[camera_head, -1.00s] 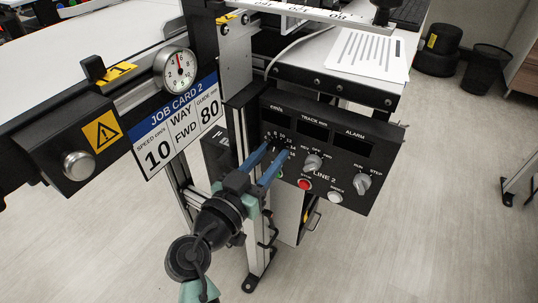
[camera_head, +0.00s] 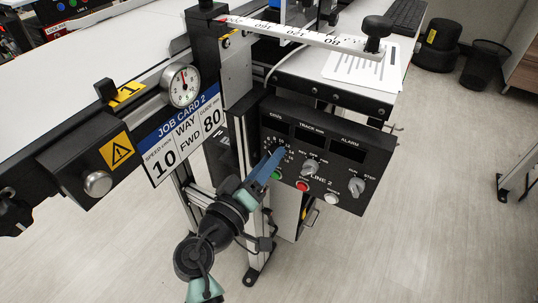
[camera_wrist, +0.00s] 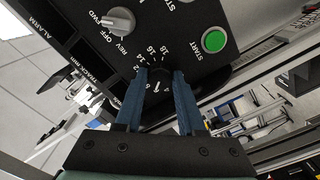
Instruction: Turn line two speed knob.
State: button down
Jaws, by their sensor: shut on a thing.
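The dark LINE 2 control panel (camera_head: 377,172) hangs at the centre of the head view. Its speed knob (camera_wrist: 157,88) sits between my fingers in the wrist view, a dark knob with a white mark. Dial numbers around it, such as 14, 16 and 18, show past the fingertips. My gripper (camera_head: 277,158) is shut on the knob with its two blue fingers, which also show in the wrist view (camera_wrist: 160,74). In the head view the fingers hide most of the knob. Job card 2 (camera_head: 181,140) reads speed 10, way FWD, guide 80.
Close to the fingers are the green START button (camera_wrist: 214,40) and the REV/OFF/FWD knob (camera_wrist: 121,20). A red button (camera_head: 302,186), a white button (camera_head: 331,198) and the RUN/STEP knob (camera_head: 356,186) are farther right. A white ruler arm (camera_head: 300,33) stretches above the panel.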

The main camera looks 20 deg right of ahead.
jog(key=shift+n+p, duration=0.4)
jog(key=shift+n, duration=0.4)
jog(key=c, duration=0.5)
grip_release()
jog(key=shift+s+a, duration=0.1)
jog(key=p+v, duration=0.1)
jog(key=v, duration=1.1)
jog(key=shift+s+a, duration=0.25)
jog(key=shift+s, duration=0.05)
